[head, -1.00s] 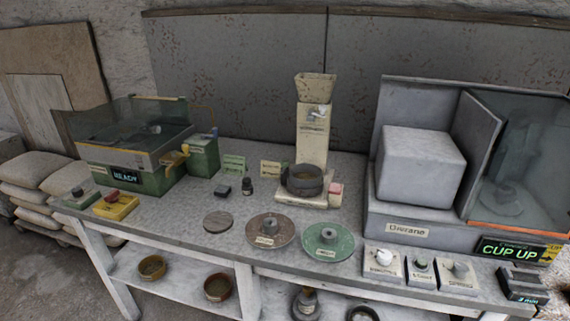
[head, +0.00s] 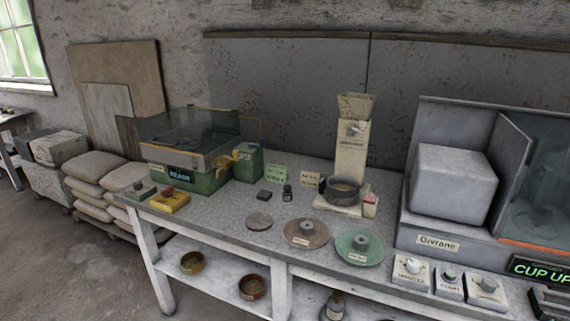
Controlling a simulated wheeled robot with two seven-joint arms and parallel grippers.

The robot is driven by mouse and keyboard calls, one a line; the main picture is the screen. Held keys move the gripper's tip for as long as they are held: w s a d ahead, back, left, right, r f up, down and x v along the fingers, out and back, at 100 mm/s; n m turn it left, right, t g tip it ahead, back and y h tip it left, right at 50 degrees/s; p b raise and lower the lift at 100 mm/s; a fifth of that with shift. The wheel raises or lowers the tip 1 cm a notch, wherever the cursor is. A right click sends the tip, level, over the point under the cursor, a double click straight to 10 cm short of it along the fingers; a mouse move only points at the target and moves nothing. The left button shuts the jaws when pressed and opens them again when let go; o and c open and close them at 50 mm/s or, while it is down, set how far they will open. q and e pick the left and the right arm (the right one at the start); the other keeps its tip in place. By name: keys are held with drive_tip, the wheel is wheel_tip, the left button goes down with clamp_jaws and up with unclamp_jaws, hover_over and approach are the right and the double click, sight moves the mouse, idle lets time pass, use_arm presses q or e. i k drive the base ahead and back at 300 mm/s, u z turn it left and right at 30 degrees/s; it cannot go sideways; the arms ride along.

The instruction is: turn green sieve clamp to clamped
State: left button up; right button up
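The green sieve machine (head: 205,178) stands at the left end of the workbench, with a clear lid (head: 190,130) over its top and a small lit display reading "READY" (head: 180,175). A yellow clamp handle (head: 222,162) sits at its right front corner; its exact setting is too small to tell. A yellow box with a red knob (head: 169,200) and a small green box (head: 140,190) sit in front of the machine. Neither of my grippers is in the head view.
A brown disc (head: 306,233) and a green disc (head: 360,248) lie along the bench front. A hopper device (head: 350,150) stands mid-bench. A large grey machine (head: 440,230) fills the right. Stacked sacks (head: 95,185) lie left of the bench; open floor (head: 60,260) is in front.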

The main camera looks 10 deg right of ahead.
sight(323, 173)
drive_tip(key=u, duration=0.2)
drive_tip(key=i, duration=0.9)
drive_tip(key=z, duration=0.2)
